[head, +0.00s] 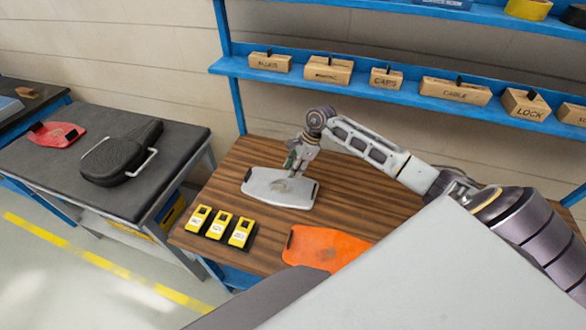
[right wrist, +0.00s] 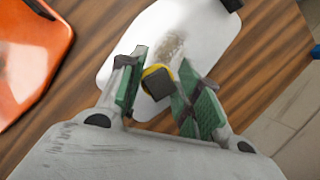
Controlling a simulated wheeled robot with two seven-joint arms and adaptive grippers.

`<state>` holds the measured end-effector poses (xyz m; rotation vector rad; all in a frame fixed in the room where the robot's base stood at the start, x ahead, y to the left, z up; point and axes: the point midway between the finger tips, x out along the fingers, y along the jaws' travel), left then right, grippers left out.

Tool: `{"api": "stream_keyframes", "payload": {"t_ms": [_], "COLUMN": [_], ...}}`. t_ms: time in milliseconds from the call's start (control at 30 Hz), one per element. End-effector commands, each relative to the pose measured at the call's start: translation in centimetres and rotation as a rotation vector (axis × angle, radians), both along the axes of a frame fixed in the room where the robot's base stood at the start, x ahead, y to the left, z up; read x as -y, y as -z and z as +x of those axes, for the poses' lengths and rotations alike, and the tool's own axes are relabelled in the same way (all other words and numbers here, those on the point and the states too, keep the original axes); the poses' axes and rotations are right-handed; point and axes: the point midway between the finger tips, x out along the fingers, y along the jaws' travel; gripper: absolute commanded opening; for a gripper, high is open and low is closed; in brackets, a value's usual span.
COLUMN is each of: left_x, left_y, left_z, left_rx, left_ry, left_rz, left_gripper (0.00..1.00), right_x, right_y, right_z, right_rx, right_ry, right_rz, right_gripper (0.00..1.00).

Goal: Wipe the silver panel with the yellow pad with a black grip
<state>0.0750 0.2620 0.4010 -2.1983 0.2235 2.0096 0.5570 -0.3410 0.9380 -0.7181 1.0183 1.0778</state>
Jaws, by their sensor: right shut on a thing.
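The silver panel (head: 262,190) lies flat on the wooden bench, with a black strip at each end and a brownish smudge near its middle. It also shows in the right wrist view (right wrist: 200,28), smudge included. My right gripper (head: 292,162) is over the panel's far side. In the right wrist view its green-lined fingers (right wrist: 160,88) are shut on the yellow pad with a black grip (right wrist: 158,82), beside the smudge. I cannot tell whether the pad touches the panel. The head view barely shows the pad. My left gripper is not in view.
An orange panel (head: 325,246) lies in front of the silver one. A blue shelf (head: 350,88) with labelled boxes runs behind. A dark table (head: 120,195) at left holds a black seat (head: 115,155) and red panel (head: 58,135).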

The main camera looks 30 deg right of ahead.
Motion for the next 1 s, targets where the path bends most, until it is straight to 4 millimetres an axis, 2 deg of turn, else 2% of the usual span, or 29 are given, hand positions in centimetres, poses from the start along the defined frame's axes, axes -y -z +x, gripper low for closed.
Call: {"api": "stream_keyframes", "payload": {"t_ms": [467, 1000], "left_x": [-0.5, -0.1], "left_y": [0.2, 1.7], "left_z": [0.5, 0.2], "left_rx": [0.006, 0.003], "left_ry": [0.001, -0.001], "left_rz": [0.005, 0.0], "left_gripper": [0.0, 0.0], "right_x": [0.0, 0.0], "right_y": [0.6, 4.2], "right_z": [0.0, -0.1], "right_rx": [-0.001, -0.001], "right_ry": [0.0, -0.001], "right_rz": [0.0, 0.002], "right_gripper": [0.15, 0.15]}}
